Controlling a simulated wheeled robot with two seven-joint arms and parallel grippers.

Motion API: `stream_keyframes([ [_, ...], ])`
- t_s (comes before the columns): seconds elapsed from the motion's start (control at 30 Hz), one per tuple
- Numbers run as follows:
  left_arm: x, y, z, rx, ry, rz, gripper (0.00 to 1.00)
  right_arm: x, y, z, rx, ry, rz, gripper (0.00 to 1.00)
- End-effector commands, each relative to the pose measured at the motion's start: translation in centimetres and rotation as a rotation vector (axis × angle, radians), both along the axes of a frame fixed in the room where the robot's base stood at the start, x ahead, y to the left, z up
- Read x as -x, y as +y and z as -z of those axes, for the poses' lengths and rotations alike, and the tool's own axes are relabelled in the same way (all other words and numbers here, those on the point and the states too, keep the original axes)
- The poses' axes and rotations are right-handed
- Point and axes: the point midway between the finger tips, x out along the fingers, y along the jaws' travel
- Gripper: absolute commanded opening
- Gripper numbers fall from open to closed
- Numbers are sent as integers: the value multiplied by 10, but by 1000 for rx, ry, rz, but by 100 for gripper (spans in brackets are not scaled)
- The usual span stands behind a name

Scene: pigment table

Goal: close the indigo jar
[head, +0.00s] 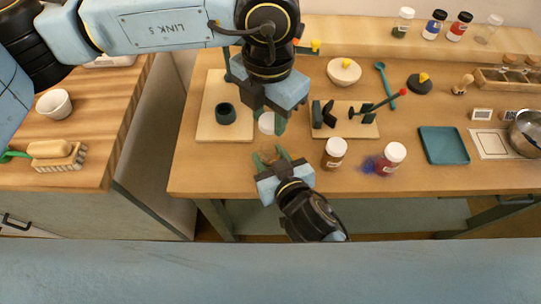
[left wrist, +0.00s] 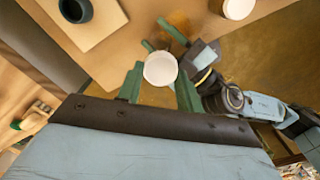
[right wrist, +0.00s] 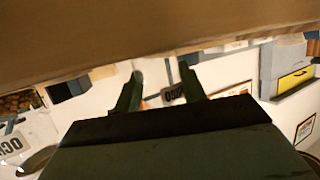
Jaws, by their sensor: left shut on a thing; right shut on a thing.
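My left gripper (head: 268,118) points down at the front of the table, shut on a round white lid (head: 267,123). The lid also shows between its fingers in the left wrist view (left wrist: 160,69). My right gripper (head: 271,157) is just below and nearer the front edge, its fingers pointing up towards the lid. It is shut on a small see-through thing, seemingly the indigo jar, whose outline and contents are hard to make out. In the head view the lid is apart from the right fingers. I cannot read the jar's label.
A brown jar (head: 334,155) and a red jar (head: 389,162), both white-lidded, stand to the right; blue-purple powder lies beside the red one. A dark cup (head: 226,113) stands on a pale board (head: 210,128) to the left. A teal tray (head: 444,146) lies farther right.

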Motion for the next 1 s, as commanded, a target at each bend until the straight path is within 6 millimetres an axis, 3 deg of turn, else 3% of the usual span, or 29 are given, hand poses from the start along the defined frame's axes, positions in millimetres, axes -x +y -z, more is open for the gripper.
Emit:
stream_keyframes([
  [0.03, 0, 0, 0, 0, 0, 0, 15, 0, 0, 0, 0, 0, 0, 20],
  [0.2, 0, 0, 0, 0, 0, 0, 15, 0, 0, 0, 0, 0, 0, 0],
  [0.37, 0, 0, 7, -1, 2, -1, 15, 0, 0, 0, 0, 0, 0, 0],
  [0.67, 0, 0, 48, -1, 3, -1, 15, 0, 0, 0, 0, 0, 0, 0],
  [1.0, 0, 0, 50, -1, 1, 0, 15, 0, 0, 0, 0, 1, 0, 0],
])
